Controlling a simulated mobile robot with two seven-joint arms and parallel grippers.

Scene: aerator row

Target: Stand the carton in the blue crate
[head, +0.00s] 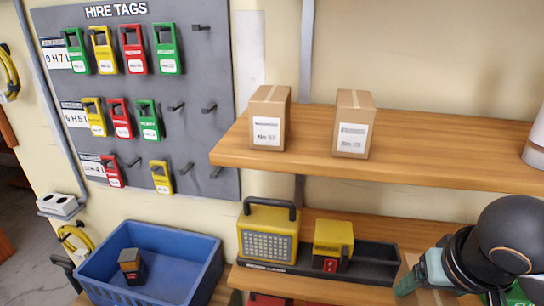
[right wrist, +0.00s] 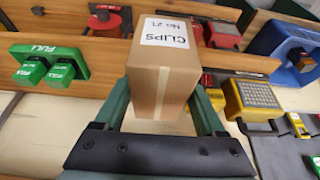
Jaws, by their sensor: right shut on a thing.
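The carton (right wrist: 165,75) is a brown cardboard box with a white label reading CLIPS, in the right wrist view. My right gripper (right wrist: 160,98) is shut on it, with one green finger along each side. In the head view my right gripper (head: 410,284) is at the lower right, and the carton is mostly hidden there. The blue crate (head: 190,283) is at the lower left of the head view, well to the left of the gripper. A small dark block with a tan top (head: 131,266) is inside it. The crate also shows in the right wrist view (right wrist: 268,42). My left gripper is not in view.
Two other cartons (head: 268,118) (head: 354,124) stand on the upper wooden shelf (head: 450,150). Below, a yellow speaker-like device (head: 268,236) and a yellow box (head: 333,240) in a black tray (head: 375,262) lie between gripper and crate. A grey tag board (head: 205,60) hangs behind.

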